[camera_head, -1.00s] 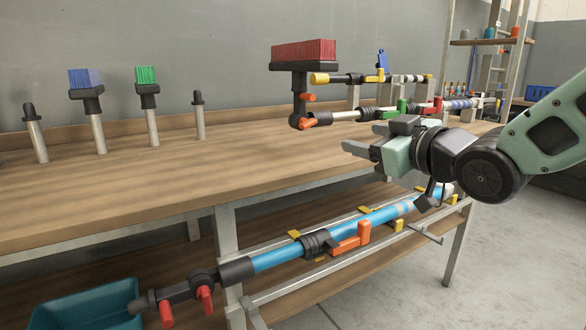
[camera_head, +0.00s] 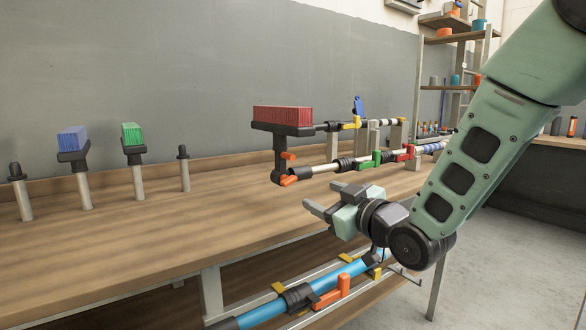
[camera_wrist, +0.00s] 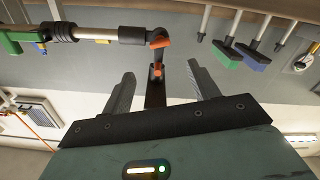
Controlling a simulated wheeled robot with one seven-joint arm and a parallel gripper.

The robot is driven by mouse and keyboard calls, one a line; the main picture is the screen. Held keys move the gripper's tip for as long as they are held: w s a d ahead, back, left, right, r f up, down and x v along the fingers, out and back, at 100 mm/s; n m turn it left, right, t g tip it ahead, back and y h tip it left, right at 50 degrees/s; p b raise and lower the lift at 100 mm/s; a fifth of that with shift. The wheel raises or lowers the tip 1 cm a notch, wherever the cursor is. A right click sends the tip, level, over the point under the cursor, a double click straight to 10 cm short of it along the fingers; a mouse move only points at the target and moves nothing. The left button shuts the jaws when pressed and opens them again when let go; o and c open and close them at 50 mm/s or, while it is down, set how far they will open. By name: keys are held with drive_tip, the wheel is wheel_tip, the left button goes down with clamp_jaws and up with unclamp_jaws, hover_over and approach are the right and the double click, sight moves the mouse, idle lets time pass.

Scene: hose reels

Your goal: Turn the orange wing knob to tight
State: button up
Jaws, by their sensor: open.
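Two orange knobs sit on the black angled joint under the red brush (camera_head: 282,115): an upper one (camera_head: 288,155) and a lower one (camera_head: 288,180) at the end of a pole. I cannot tell which has wings. In the wrist view, the upside-down joint shows two orange parts, one by the pole end (camera_wrist: 160,42) and one nearer the brush mount (camera_wrist: 157,70). My gripper (camera_head: 320,197) is open and empty, below and right of the knobs in the head view, apart from them. In the wrist view its fingers (camera_wrist: 161,72) frame the joint.
The wooden bench (camera_head: 130,240) has blue (camera_head: 73,139) and green (camera_head: 131,133) brushes on posts at left. Poles with green (camera_head: 375,158) and red (camera_head: 403,153) levers run behind my gripper. A blue pole (camera_head: 265,314) with an orange lever (camera_head: 332,292) lies below.

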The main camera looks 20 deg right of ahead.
sight(291, 182)
drive_tip(key=x, duration=1.2)
drive_tip(key=shift+w+f, duration=0.1)
drive_tip(key=c, duration=1)
